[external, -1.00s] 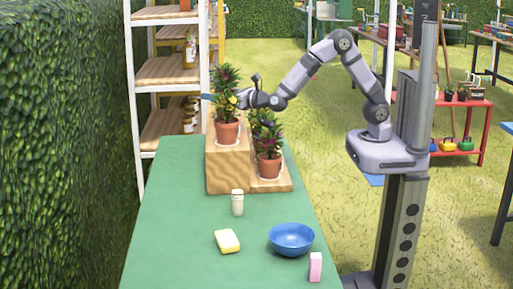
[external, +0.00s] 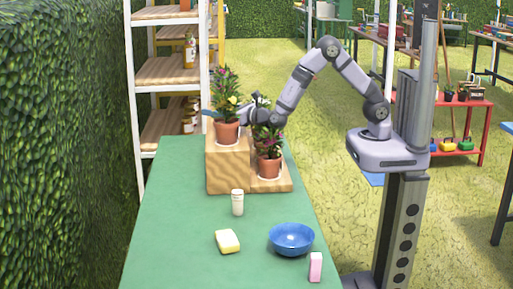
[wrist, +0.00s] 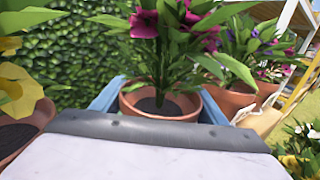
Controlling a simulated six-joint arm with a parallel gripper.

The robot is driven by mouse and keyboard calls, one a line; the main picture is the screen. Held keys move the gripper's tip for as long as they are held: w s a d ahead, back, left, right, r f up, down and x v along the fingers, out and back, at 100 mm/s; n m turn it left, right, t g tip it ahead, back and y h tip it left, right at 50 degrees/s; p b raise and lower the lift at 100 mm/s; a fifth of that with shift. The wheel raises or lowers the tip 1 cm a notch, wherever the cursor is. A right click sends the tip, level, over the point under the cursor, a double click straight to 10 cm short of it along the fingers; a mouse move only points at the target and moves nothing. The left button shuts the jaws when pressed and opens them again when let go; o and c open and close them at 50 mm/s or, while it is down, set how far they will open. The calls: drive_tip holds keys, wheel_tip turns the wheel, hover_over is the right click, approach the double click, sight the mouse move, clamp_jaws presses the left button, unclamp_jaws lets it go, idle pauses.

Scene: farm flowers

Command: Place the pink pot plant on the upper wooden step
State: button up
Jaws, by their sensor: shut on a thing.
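In the wrist view the pink pot plant (wrist: 160,100) stands between the blue fingers of my gripper (wrist: 158,108), which is shut on its terracotta pot. In the external view my gripper (external: 246,116) is behind the yellow-flowered potted plant (external: 227,131), at the far part of the upper wooden step (external: 228,172). The held plant is mostly hidden there, so I cannot tell whether its pot touches the step. The yellow-flowered plant (wrist: 15,100) also shows close on the left in the wrist view.
A pink-red flowered plant (external: 269,166) stands on the lower step (external: 284,184), with more foliage behind it. In the wrist view a purple-flowered plant (wrist: 240,97) is at right. A jar (external: 237,203), sponge (external: 227,241), blue bowl (external: 291,240) and pink block (external: 315,267) are on the green table.

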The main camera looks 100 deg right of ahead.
drive_tip(key=shift+f+b, duration=0.15)
drive_tip(key=shift+b, duration=0.15)
drive_tip(key=o, duration=1.4)
drive_tip(key=shift+p, duration=0.3)
drive_tip(key=b+v, duration=0.2)
drive_tip(key=v, duration=1)
